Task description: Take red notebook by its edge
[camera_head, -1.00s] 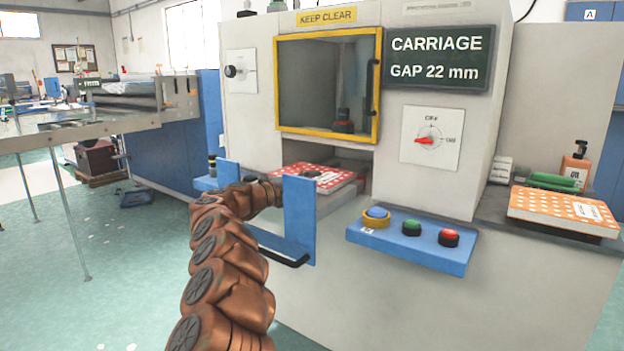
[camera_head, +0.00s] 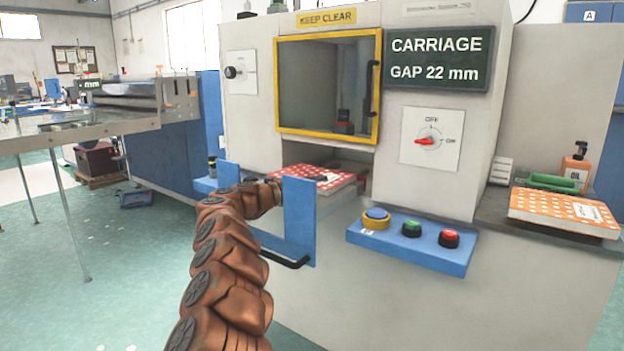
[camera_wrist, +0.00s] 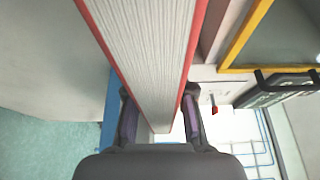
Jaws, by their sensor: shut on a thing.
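The red notebook (camera_head: 337,184), with pale dots on its cover, lies flat in the opening below the machine's yellow-framed window. In the wrist view its page block and red cover edges (camera_wrist: 150,60) run between the two fingers. My gripper (camera_wrist: 160,112) is shut on the notebook's near edge, one finger on each cover. In the head view my arm and a blue upright plate hide most of the gripper and part of the notebook's near side.
Blue plates (camera_head: 299,222) stand close on both sides of my wrist. A blue shelf with buttons (camera_head: 411,246) juts out to the right. An orange dotted book (camera_head: 550,210), a green item (camera_head: 553,182) and an oil bottle (camera_head: 576,168) rest on the right counter.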

